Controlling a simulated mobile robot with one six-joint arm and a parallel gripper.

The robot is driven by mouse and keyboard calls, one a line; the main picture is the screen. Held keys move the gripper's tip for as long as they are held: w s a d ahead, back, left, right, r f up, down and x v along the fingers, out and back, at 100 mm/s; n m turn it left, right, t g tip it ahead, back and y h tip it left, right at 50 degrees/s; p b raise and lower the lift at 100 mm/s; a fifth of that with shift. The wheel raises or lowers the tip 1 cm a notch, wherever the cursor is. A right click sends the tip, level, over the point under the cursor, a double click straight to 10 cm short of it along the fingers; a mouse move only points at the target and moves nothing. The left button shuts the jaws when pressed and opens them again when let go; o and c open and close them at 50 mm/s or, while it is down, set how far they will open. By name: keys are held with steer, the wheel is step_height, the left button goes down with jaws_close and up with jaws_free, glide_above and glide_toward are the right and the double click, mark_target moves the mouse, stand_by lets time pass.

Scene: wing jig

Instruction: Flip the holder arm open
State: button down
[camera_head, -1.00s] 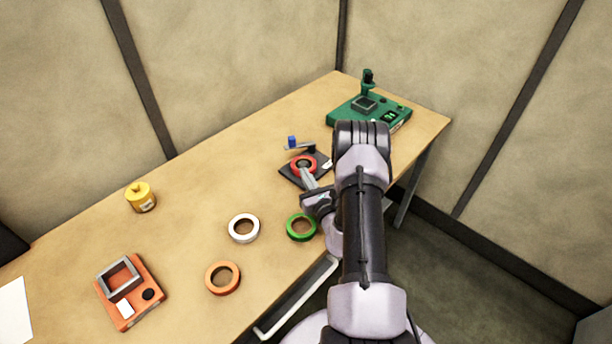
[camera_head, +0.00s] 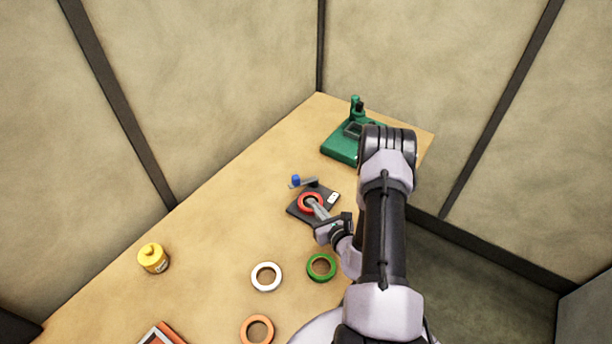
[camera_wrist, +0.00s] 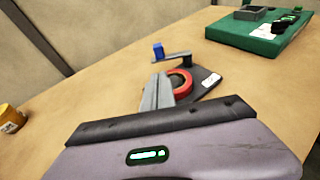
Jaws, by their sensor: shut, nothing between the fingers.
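The holder is a dark, flat base (camera_head: 293,209) with a red ring (camera_head: 303,196) on it. Its thin grey holder arm (camera_wrist: 172,57) has a blue knob (camera_wrist: 158,50) at its free end. The arm juts left from a post at the back of the base, clear of the ring's opening; it also shows in the head view beside the blue knob (camera_head: 295,180). My gripper (camera_wrist: 157,92) is shut and empty. Its fingertips reach the near side of the red ring in the picture and hide part of it. I cannot tell whether they touch.
A green device (camera_head: 340,148) stands at the table's far end. A white ring (camera_head: 257,279), a green ring (camera_head: 315,275) and an orange ring (camera_head: 246,331) lie nearer. A yellow container (camera_head: 153,259) stands at left.

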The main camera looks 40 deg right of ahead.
mark_target(297, 182)
steer(key=x, duration=0.8)
steer(key=r+x, duration=0.1)
steer(key=x, duration=0.3)
steer(key=shift+w+d+f+b, duration=0.15)
steer(key=shift+w+b, duration=0.15)
steer(key=shift+w, duration=0.7)
steer(key=shift+d, duration=0.1)
steer(key=shift+w, duration=0.1)
